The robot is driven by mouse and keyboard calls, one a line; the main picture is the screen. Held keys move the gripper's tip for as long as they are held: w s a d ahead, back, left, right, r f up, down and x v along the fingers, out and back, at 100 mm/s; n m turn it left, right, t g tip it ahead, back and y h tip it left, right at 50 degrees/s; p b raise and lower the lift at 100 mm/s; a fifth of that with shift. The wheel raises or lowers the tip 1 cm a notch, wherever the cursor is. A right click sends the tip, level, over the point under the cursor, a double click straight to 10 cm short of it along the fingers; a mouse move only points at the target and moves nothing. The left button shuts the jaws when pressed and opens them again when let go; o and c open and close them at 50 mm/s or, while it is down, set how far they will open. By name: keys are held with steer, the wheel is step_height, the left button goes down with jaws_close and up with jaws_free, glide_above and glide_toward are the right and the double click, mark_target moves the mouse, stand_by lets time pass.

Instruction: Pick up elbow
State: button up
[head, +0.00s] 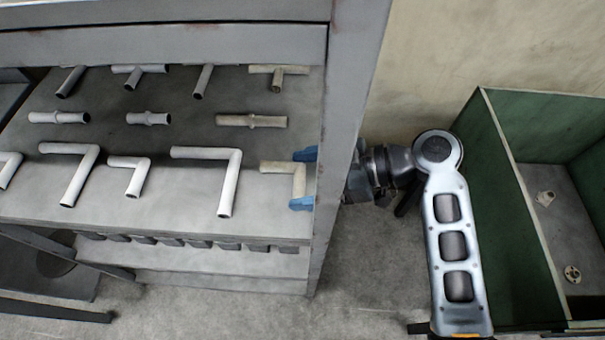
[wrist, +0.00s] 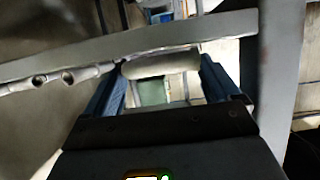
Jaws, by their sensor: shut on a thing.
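The beige elbow (head: 280,167) lies at the right front of the shelf, beside the grey upright post. My gripper (head: 303,180) reaches in from the right behind the post. Its blue fingers sit on either side of the elbow's bend and short leg. In the wrist view, a pale pipe section of the elbow (wrist: 160,63) spans the space between my fingertips (wrist: 162,68), and the gripper is shut on it. The post hides part of my gripper in the head view. Whether the elbow still touches the shelf is unclear.
Several white elbows (head: 228,175) lie to the left in the same row. Straight couplings (head: 252,121) and tees (head: 277,77) lie farther back. The grey post (head: 340,120) stands close to my wrist. A green bin (head: 505,190) with small parts stands on the right.

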steer(key=r, duration=0.1)
steer(key=d+r, duration=0.1)
steer(key=r, duration=0.1)
steer(key=shift+b, duration=0.4)
steer(key=d+b, duration=0.2)
steer(key=d, duration=1.3)
steer(key=shift+s+r, duration=0.15)
steer(key=shift+s, duration=0.1)
steer(key=shift+d+r+p, duration=0.1)
steer(key=shift+d+p, duration=0.2)
steer(key=shift+p, duration=0.1)
steer(key=shift+d+p, duration=0.4)
steer(key=shift+d, duration=0.3)
